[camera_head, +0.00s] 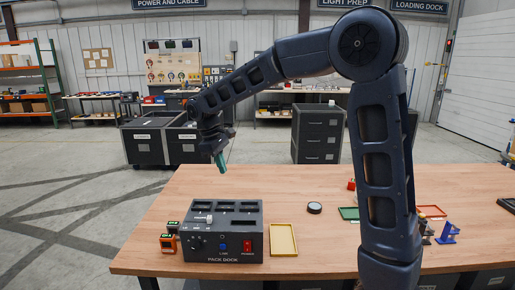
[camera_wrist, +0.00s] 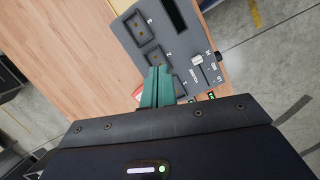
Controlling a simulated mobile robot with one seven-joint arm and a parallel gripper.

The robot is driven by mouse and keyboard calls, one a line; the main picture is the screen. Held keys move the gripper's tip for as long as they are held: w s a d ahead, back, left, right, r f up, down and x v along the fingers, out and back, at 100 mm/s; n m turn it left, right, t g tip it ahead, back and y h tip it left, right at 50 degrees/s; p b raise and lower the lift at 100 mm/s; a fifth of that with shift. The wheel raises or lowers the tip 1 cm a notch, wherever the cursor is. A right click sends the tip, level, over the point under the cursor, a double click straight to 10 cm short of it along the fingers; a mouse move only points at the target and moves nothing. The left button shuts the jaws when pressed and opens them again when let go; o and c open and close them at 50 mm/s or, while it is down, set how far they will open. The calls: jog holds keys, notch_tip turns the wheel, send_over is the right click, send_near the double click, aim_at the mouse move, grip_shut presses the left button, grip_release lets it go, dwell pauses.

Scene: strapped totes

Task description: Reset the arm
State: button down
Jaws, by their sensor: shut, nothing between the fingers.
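My gripper (camera_head: 221,163) is raised in the air above the far left part of the table in the head view, at the end of my arched arm. Its green fingers point down, and in the wrist view the fingers (camera_wrist: 157,88) are together with nothing between them. The grey pack dock (camera_head: 222,245) stands on the table below and nearer than the gripper, clearly apart from it. The dock's panel with slots and a slider also shows beyond the fingers in the wrist view (camera_wrist: 178,45).
The wooden table (camera_head: 290,190) has free room at the back. A yellow tray (camera_head: 283,240), a black round disc (camera_head: 314,207), a green tray (camera_head: 349,213) and a red tray (camera_head: 432,211) lie on it. Small orange-faced devices (camera_head: 168,243) stand left of the dock. Blue stands (camera_head: 447,233) are at right.

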jog(key=s+d+r+m+t+y, duration=0.1)
jog(key=s+d+r+m, duration=0.2)
jog(key=d, duration=0.9)
jog(key=d+r+m+y, duration=0.15)
jog(key=d+m, duration=0.25)
jog(key=d, duration=0.9)
jog(key=s+d+f+m+t, duration=0.3)
jog(key=s+d+m, duration=0.4)
jog(key=s+d, duration=0.5)
jog(key=d, duration=0.3)
jog(key=shift+s+d+f+t, duration=0.15)
jog(key=shift+s+d+t, duration=0.15)
jog(key=shift+s+d, duration=0.1)
